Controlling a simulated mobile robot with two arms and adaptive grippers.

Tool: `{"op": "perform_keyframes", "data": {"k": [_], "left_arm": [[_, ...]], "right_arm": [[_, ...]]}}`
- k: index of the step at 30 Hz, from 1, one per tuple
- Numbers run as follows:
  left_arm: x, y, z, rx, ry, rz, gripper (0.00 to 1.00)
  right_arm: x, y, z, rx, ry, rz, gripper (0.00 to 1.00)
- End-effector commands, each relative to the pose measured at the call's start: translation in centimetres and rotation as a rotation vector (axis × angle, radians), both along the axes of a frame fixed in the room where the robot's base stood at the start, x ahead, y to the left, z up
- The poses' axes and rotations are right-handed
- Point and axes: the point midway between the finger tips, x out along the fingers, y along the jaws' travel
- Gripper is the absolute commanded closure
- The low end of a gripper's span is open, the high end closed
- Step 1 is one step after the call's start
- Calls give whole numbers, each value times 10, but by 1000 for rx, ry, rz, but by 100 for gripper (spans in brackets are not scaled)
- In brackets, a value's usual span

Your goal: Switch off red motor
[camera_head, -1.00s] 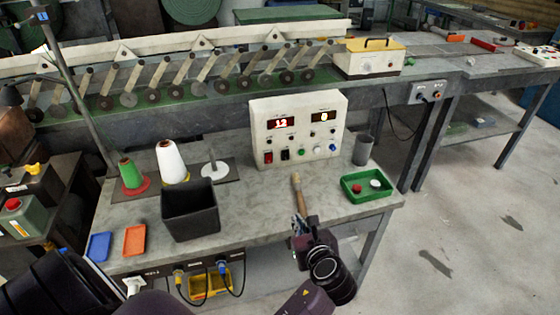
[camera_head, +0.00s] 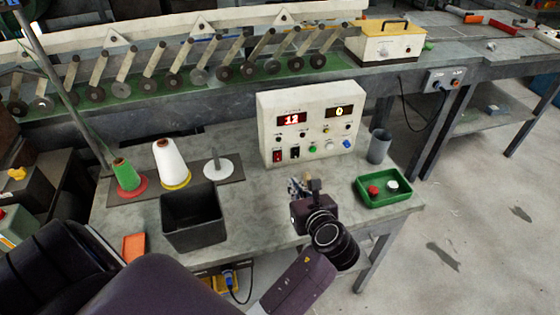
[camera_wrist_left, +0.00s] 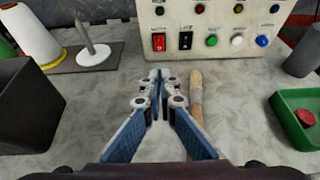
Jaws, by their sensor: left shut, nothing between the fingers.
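The white control box (camera_head: 311,125) stands on the grey bench with two lit displays on top. A red rocker switch (camera_head: 278,155) and a black rocker switch (camera_head: 295,152) sit at its lower left, beside green, white and blue buttons. In the left wrist view the red switch (camera_wrist_left: 158,41) and the black switch (camera_wrist_left: 185,40) are ahead of the fingertips; the labels are too small to read. My left gripper (camera_head: 302,186) is shut and empty above the bench, in front of the box and apart from it. My right gripper is not in view.
A wooden-handled tool (camera_wrist_left: 196,97) lies just right of the fingers. A green tray (camera_head: 385,198) and a grey cup (camera_head: 379,147) are to the right. A black bin (camera_head: 193,220) and thread cones (camera_head: 171,163) stand left.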

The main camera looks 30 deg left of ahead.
Motion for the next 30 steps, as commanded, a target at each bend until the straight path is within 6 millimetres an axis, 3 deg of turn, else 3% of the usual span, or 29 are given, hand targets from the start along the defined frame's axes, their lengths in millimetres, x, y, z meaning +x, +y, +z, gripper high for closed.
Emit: {"op": "perform_keyframes", "data": {"k": [7,22,30], "left_arm": [[5,5,-3,2,-1,0,100],[62,73,-41,2,1,1,100],[83,97,-44,1,0,0,100]], "right_arm": [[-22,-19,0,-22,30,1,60],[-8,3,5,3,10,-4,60],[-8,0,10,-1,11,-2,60]]}}
